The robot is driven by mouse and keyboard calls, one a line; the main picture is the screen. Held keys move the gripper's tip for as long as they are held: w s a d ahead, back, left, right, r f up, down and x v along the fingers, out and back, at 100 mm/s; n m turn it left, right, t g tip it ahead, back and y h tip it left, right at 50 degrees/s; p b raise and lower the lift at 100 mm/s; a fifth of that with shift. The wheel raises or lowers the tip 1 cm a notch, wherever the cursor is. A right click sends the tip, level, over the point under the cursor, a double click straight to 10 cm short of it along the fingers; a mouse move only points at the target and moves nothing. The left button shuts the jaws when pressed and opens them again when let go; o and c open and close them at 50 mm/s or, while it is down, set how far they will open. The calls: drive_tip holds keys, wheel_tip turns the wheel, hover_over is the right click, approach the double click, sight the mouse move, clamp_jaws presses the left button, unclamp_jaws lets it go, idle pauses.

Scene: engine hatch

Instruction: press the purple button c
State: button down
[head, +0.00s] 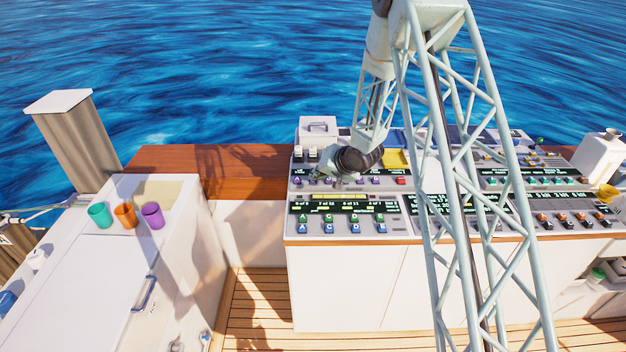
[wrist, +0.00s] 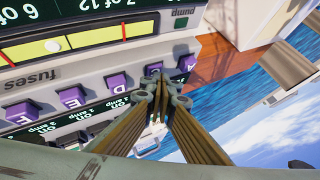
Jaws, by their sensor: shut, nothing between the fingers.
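A row of purple buttons sits on the grey control panel (head: 407,227). In the wrist view several show: one at far left (wrist: 22,112), one beside it (wrist: 71,97), one just left of the fingertips (wrist: 118,82) and one to their right (wrist: 187,63). Another is partly hidden behind the fingertips. The letters are too small or tilted to read surely, so I cannot tell which is button c. My gripper (wrist: 160,92) is shut and empty, with its tips close in front of this row. I cannot tell whether they touch. In the head view the dark gripper hides part of the row.
Green and blue buttons (head: 342,228) and a lit display sit on the panel's lower part. A red button (head: 401,180) is right of the purple row. Left stands a white cabinet (head: 90,290) with teal, orange and purple cups. The wooden top (head: 215,160) between is clear.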

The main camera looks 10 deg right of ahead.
drive_tip(key=shift+r, duration=0.15)
drive_tip(key=shift+r+p, duration=0.9)
drive_tip(key=shift+r, duration=0.15)
drive_tip(key=shift+r+p, duration=1.95)
drive_tip(key=shift+r, duration=0.55)
drive_tip(key=shift+r, duration=0.15)
wheel_tip(320, 180, up, 7)
drive_tip(key=p, duration=0.5)
drive_tip(key=shift+f+p, duration=0.2)
drive_tip(key=shift+p, duration=0.1)
